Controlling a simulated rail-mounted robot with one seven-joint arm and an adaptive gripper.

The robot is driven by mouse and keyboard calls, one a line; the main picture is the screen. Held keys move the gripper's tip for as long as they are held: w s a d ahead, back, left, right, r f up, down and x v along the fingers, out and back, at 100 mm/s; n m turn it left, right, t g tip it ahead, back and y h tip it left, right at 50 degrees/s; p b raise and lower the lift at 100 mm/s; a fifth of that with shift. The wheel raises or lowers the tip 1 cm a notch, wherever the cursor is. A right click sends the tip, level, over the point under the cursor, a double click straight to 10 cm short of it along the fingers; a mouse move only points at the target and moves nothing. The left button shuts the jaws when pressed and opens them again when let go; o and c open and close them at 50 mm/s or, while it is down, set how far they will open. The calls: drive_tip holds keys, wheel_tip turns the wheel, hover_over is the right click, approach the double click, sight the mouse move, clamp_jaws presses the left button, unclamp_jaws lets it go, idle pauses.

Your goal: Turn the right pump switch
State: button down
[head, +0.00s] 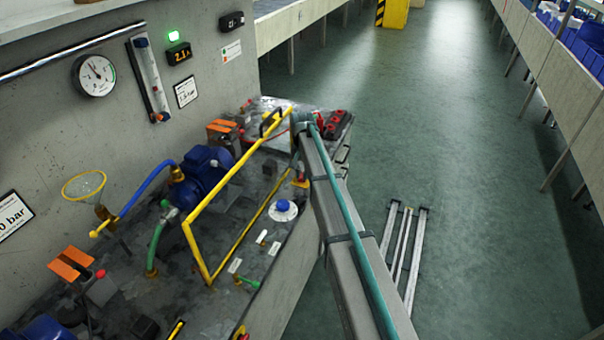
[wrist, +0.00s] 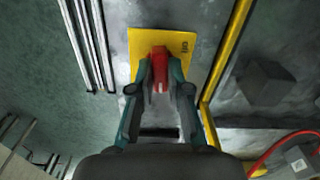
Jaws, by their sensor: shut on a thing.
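The right pump switch has a red handle (wrist: 160,70) on a square yellow plate (wrist: 143,45) marked with small dark text, in the wrist view. My gripper (wrist: 161,82) is shut on the red handle, with one teal finger on each side. The handle points roughly up and down in the wrist picture. In the head view, a small yellow and red patch (head: 301,182) on the bench beside my arm looks like this switch. My arm hides most of the gripper there.
A yellow frame (head: 191,238) stands over the bench near my arm, and its rail (wrist: 226,60) runs right of the switch. A blue pump motor (head: 205,170), a blue-topped white knob (head: 283,209) and a red-topped box (head: 338,123) are nearby. The green floor (head: 470,180) right is mostly open.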

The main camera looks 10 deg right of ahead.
drive_tip(key=n, duration=0.8)
drive_tip(key=shift+n+b, duration=0.4)
drive_tip(key=n, duration=0.3)
drive_tip(key=shift+n, duration=0.3)
drive_tip(key=n, duration=0.4)
drive_tip(key=c, duration=1.1)
unclamp_jaws()
drive_tip(key=shift+r, duration=0.1)
